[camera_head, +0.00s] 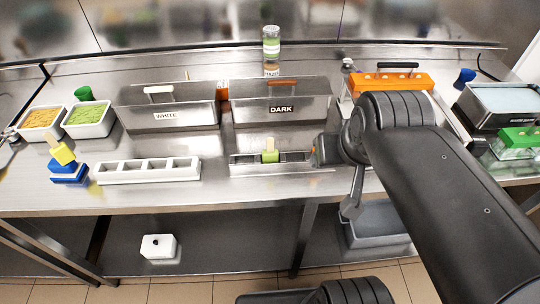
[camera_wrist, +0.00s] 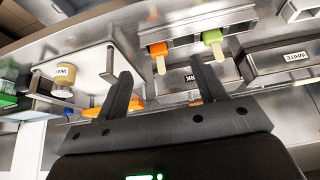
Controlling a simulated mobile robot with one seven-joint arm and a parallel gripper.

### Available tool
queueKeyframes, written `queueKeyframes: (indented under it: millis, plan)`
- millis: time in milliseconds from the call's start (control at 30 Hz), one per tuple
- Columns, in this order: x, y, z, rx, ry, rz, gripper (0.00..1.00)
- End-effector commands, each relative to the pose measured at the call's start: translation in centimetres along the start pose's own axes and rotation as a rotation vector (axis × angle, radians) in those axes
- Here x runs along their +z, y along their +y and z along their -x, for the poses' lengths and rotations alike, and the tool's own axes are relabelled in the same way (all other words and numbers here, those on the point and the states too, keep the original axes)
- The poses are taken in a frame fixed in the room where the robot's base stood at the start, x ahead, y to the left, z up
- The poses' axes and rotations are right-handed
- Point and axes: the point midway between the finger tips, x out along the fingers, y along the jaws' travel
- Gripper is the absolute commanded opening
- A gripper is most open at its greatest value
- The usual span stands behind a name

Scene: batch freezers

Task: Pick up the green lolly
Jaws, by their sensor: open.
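The green lolly (camera_head: 270,156) stands in a metal holder (camera_head: 240,160) on the steel counter, its pale stick pointing up. In the wrist view the green lolly (camera_wrist: 212,37) hangs from the top of the picture beside an orange lolly (camera_wrist: 158,49). My gripper (camera_wrist: 161,65) is open and empty, its two dark fingers spread apart. The orange lolly shows between the fingers, and the green one is to the right, by the right finger. In the head view my wrist is just right of the holder and my arm hides what is behind it.
Metal bins labelled WHITE (camera_head: 168,118) and DARK (camera_head: 285,112) stand behind the holder. A white tray with several slots (camera_head: 150,181) and a yellow lolly in a blue block (camera_head: 68,172) are left. An orange mould (camera_head: 392,82) is behind my arm.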

Motion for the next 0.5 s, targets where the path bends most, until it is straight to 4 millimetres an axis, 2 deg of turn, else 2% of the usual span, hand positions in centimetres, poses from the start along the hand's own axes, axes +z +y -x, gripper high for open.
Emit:
queueKeyframes:
  millis: [167, 267, 500]
  plan:
    - [-1.0, -0.6, -0.2, -0.007, -0.038, 0.001, 0.64]
    - [-2.5, -1.6, -0.6, -0.014, -0.093, 0.0, 0.64]
    - [-6.7, -5.1, -2.6, -0.024, -0.263, -0.002, 0.64]
